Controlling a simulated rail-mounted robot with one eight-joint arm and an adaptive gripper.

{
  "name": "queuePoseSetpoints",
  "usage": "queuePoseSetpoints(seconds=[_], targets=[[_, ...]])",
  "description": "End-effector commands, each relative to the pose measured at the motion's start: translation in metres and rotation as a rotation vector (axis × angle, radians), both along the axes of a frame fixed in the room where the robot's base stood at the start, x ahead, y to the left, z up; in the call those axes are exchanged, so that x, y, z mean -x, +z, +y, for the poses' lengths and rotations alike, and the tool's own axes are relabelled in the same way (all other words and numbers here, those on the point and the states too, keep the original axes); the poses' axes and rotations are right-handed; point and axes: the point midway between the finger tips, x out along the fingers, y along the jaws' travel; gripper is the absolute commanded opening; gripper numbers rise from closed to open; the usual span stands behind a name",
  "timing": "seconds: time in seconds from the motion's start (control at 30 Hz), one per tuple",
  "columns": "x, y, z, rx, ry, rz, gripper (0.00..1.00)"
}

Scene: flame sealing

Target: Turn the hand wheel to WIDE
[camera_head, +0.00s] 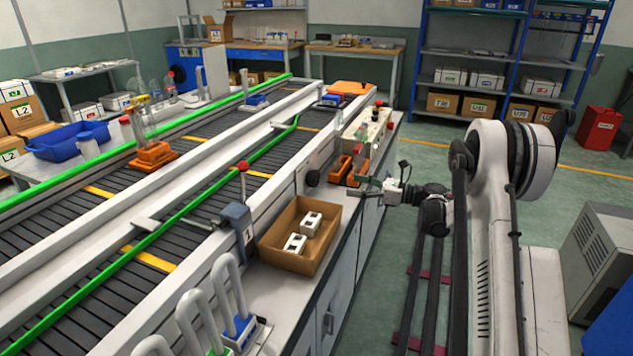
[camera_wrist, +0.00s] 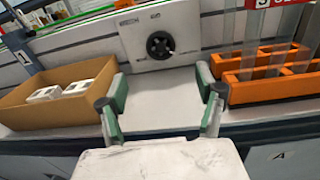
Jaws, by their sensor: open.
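The hand wheel (camera_wrist: 160,44) is a black round wheel with spokes on a pale plate (camera_wrist: 135,40), at the top middle of the wrist view. In the head view a dark round part on the conveyor's side, which looks like the same wheel (camera_head: 313,177), is small. My gripper (camera_wrist: 165,95) is open and empty, with green-padded fingers on either side of the wheel's column in the picture. The wheel lies ahead of the fingertips and does not touch them. In the head view my gripper (camera_head: 366,186) is at the bench's right edge. No WIDE mark is readable.
A cardboard box (camera_wrist: 25,118) with white blocks stands left of the fingers. An orange rack (camera_wrist: 275,90) with clear upright tubes stands close on the right. Bare bench top (camera_wrist: 160,105) lies between. Green-railed conveyors (camera_head: 190,190) run behind.

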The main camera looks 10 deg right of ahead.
Motion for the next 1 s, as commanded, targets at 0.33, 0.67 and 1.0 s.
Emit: queuePoseSetpoints(seconds=[0.33, 0.67, 1.0], targets=[[-0.017, -0.005, 0.026, -0.016, 0.003, 0.005, 0.67], [-0.05, -0.005, 0.078, -0.016, 0.002, 0.004, 0.67], [-0.071, -0.004, 0.111, -0.016, 0.0, 0.004, 0.67]])
